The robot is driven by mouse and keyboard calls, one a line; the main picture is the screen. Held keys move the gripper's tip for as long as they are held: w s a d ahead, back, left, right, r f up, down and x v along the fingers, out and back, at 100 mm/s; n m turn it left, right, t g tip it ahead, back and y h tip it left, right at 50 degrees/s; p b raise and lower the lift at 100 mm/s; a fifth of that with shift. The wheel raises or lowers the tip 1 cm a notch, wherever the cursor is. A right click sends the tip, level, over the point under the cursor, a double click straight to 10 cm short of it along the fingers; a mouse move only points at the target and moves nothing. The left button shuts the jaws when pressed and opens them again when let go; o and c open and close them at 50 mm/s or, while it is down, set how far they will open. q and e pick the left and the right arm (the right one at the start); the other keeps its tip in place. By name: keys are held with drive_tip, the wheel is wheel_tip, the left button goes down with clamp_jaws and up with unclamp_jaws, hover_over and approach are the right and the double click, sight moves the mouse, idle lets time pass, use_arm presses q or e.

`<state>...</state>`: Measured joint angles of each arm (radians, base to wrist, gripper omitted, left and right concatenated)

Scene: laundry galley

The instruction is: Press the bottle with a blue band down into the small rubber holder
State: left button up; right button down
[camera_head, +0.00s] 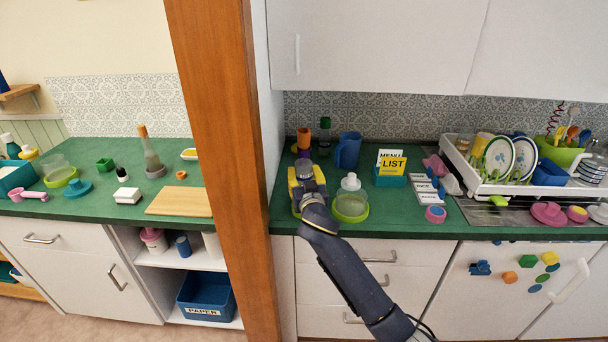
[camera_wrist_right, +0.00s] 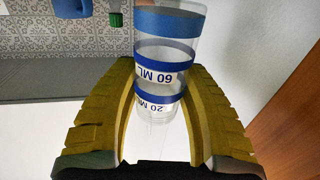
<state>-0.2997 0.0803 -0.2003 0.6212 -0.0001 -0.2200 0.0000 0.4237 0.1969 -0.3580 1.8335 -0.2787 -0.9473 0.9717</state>
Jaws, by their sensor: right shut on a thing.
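My right gripper (camera_head: 306,180) is over the left end of the right-hand green counter, close to the wooden post. In the right wrist view, its yellow fingers (camera_wrist_right: 160,115) are shut on a clear bottle with blue bands (camera_wrist_right: 166,52), marked 60 ML and 20 ML. The markings appear upside down in that view. In the head view I cannot make out this bottle behind the gripper and arm. I cannot pick out the small rubber holder; the gripper may hide it. My left gripper is not in view.
The wooden post (camera_head: 221,150) rises at the left.

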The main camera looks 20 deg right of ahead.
drive_tip(key=shift+f, duration=0.1)
drive_tip(key=shift+f, duration=1.45)
drive_tip(key=shift+f, duration=1.8)
idle(1.2)
drive_tip(key=c, duration=0.7)
unclamp_jaws()
drive_tip(key=shift+s+a, duration=0.2)
drive_tip(key=shift+s, duration=1.45)
drive_tip(key=shift+s+a, duration=0.25)
drive_tip(key=shift+s, duration=1.35)
drive_tip(key=shift+s+a, duration=0.2)
drive_tip(key=shift+s, duration=1.45)
